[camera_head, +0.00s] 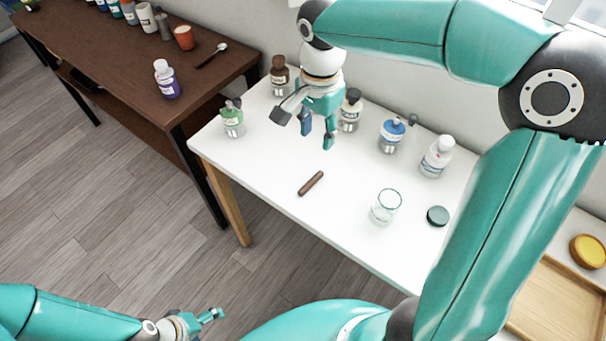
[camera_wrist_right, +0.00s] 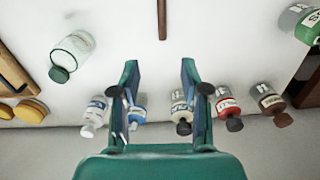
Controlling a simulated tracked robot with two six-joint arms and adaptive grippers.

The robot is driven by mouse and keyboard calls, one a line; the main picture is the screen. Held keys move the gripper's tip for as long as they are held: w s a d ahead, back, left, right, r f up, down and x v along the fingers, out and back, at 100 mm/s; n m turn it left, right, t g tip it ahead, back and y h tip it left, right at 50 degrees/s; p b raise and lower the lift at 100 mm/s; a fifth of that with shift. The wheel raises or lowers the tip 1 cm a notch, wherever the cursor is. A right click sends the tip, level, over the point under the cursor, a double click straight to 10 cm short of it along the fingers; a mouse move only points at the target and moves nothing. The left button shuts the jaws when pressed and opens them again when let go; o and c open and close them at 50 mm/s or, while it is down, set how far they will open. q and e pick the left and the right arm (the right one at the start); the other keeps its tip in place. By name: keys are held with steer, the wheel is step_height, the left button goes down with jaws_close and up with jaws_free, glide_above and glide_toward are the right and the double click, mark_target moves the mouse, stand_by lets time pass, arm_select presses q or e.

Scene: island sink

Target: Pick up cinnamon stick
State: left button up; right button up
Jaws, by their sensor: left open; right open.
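The cinnamon stick (camera_head: 311,183) is a short brown rod lying on the white table (camera_head: 270,170), clear of other objects. It also shows in the right wrist view as a thin brown bar (camera_wrist_right: 162,20) at the top, cut by the frame edge. My right gripper (camera_head: 316,137) is open and empty above the back part of the table, behind the stick and apart from it. In the right wrist view its fingers (camera_wrist_right: 159,66) stand apart, with the stick beyond the gap. My left gripper (camera_head: 213,315) is open and empty at the bottom left, away from the table.
A glass jar (camera_head: 384,208) and a dark lid (camera_head: 437,216) stand to the right of the stick. Several bottles line the back, including a blue-capped one (camera_head: 391,135); a green bottle (camera_head: 232,120) is at the left corner. A brown table (camera_head: 110,60) stands left. Table around the stick is clear.

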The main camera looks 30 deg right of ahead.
glide_above(314, 178)
steer(key=f, duration=1)
steer(key=shift+s+a+f, duration=0.1)
steer(key=shift+s+f, duration=0.2)
steer(key=shift+f, duration=0.05)
steer(key=shift+w+f+p, duration=0.15)
steer(key=shift+f+p, duration=0.05)
steer(key=shift+f, duration=1.2)
steer(key=shift+w+f+p, duration=0.15)
steer(key=shift+f, duration=1.25)
jaws_close()
